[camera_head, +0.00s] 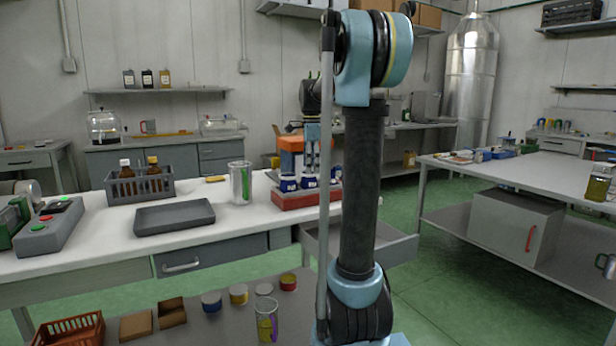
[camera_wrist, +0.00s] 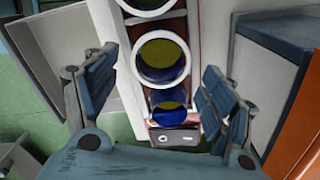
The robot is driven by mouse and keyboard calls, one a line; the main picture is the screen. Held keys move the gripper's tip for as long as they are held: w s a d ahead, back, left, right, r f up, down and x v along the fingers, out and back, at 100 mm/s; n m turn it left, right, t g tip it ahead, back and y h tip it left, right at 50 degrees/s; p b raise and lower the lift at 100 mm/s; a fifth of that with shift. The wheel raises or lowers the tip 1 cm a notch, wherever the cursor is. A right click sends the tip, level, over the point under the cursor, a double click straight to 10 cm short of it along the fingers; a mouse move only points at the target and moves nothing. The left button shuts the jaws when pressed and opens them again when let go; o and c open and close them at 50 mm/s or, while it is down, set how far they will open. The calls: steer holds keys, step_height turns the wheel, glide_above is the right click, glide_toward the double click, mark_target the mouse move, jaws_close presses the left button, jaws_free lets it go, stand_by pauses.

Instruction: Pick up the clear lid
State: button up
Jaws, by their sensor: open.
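My gripper (camera_head: 311,170) points down over a group of blue-and-white jars (camera_head: 288,183) on a red tray (camera_head: 298,201) on the white bench. In the wrist view its two fingers (camera_wrist: 158,100) are spread wide with nothing held. Between and beyond them are round, white-rimmed jar tops (camera_wrist: 162,60) showing blue and yellow inside.
An orange box (camera_head: 291,143) stands close behind the jars. A clear jug (camera_head: 240,183), a dark shallow tray (camera_head: 174,216) and a bottle crate (camera_head: 139,188) stand to the left. An open drawer (camera_head: 360,243) juts out below the bench. The bench front is mostly clear.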

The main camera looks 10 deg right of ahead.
steer(key=shift+f, duration=0.45)
steer(key=c, duration=0.9)
steer(key=shift+r, duration=0.15)
